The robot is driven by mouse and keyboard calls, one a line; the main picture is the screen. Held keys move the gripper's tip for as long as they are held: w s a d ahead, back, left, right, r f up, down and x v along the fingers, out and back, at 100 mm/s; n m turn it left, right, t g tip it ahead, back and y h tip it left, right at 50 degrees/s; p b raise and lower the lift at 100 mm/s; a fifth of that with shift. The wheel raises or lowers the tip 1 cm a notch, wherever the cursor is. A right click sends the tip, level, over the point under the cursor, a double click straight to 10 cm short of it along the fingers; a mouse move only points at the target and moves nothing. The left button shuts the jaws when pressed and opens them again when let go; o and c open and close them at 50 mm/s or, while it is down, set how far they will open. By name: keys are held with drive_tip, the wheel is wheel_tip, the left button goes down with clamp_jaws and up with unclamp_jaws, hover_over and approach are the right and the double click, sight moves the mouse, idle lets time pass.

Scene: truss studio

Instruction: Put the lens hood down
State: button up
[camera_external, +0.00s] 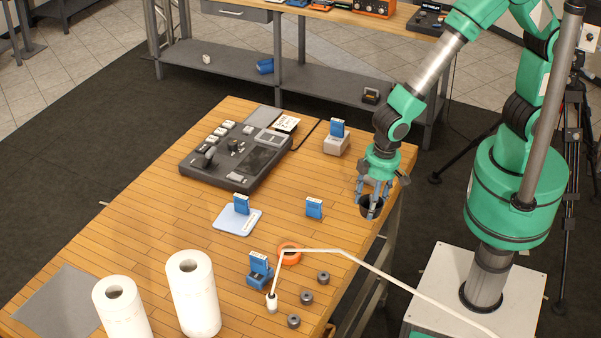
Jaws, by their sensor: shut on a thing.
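My gripper (374,190) is shut on the lens hood (371,207), a dark, hollow, round piece. It holds the hood below its fingers at the right edge of the wooden table (180,225). The hood appears to be above the tabletop, but I cannot tell by how much. The fingers hide part of its rim.
A grey control panel (236,157) stands at the back left. Small blue boxes, one on a pale pad (237,221), an orange ring (290,253), a white cable, small dark rings and two paper rolls (193,295) are on the table. Bare wood lies left of my gripper.

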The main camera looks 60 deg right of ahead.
drive_tip(key=w+d+r, duration=0.1)
drive_tip(key=w+d, duration=0.2)
drive_tip(key=w, duration=0.3)
drive_tip(key=w+d+r+p, duration=0.1)
drive_tip(key=w+d+r, duration=0.1)
drive_tip(key=w, duration=0.4)
drive_tip(key=w+d+r+m, duration=0.1)
drive_tip(key=w+d, duration=0.3)
drive_tip(key=w, duration=0.3)
drive_tip(key=shift+d+r+p, duration=0.15)
drive_tip(key=shift+r+p, duration=0.05)
drive_tip(key=shift+p, duration=0.2)
drive_tip(key=shift+f, duration=0.1)
drive_tip(key=shift+f, duration=3)
drive_tip(key=shift+f+b, duration=0.4)
drive_tip(key=shift+f, duration=1.5)
drive_tip(key=shift+f, duration=0.1)
drive_tip(key=o, duration=1)
